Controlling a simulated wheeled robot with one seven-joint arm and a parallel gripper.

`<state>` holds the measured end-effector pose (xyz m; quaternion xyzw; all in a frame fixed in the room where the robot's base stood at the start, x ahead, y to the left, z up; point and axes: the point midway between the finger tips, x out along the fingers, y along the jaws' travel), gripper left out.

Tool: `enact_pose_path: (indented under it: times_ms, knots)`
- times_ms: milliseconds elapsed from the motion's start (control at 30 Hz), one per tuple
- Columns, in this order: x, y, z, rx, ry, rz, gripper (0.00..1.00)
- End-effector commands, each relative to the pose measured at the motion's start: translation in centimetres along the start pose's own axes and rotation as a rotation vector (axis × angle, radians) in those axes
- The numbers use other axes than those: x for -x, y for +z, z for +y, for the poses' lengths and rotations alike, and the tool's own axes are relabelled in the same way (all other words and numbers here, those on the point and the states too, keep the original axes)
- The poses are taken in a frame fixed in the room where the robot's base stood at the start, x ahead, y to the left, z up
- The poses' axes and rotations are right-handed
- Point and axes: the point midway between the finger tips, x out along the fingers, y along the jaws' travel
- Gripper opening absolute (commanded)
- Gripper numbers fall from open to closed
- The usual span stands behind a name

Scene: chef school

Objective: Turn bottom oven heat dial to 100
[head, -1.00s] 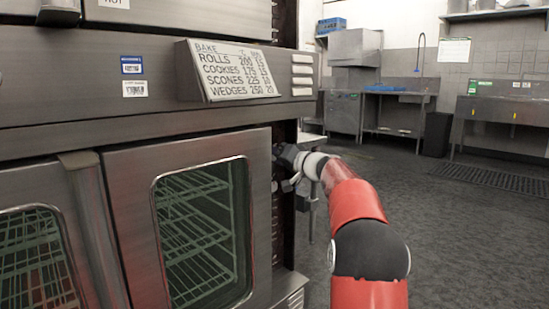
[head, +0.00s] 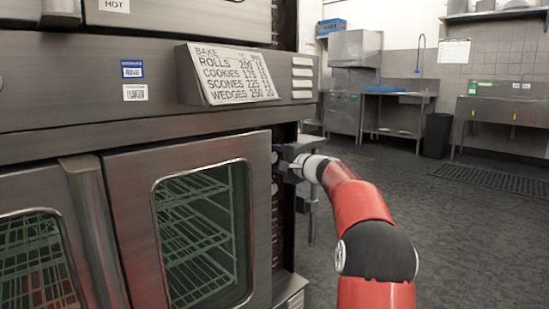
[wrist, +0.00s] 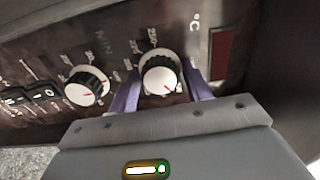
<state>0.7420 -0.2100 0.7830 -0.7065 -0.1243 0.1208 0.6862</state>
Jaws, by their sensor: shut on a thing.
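The heat dial (wrist: 160,72), a black knob with a white face and a red mark, sits on the dark control panel below a "°C" label in the wrist view. Its red mark points to the lower right of the picture. The number at that mark is hidden by my gripper (wrist: 163,84). The two purple fingers are shut on the dial, one on each side. In the head view my gripper (head: 284,165) is at the right side panel of the bottom oven (head: 125,210), and the dial is hidden there.
A second dial (wrist: 87,86) near a "MIN" label and black rocker switches (wrist: 30,97) lie left of the heat dial. A bake chart sign (head: 230,75) is above the oven door. Open floor lies to the right.

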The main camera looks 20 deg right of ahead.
Motion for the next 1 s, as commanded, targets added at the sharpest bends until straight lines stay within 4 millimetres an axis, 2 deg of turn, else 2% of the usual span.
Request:
enact_pose_path:
  times_ms: [300, 767, 800, 867, 1000]
  knots:
    - [0.01, -0.03, 0.12, -0.087, 0.002, 0.000, 0.26]
    - [0.01, -0.04, 0.18, -0.097, 0.002, 0.000, 0.26]
    - [0.01, -0.04, 0.18, -0.096, 0.002, 0.000, 0.54]
    - [0.01, -0.03, 0.16, -0.096, 0.002, 0.000, 0.60]
    - [0.01, -0.03, 0.10, -0.096, 0.001, 0.000, 0.60]
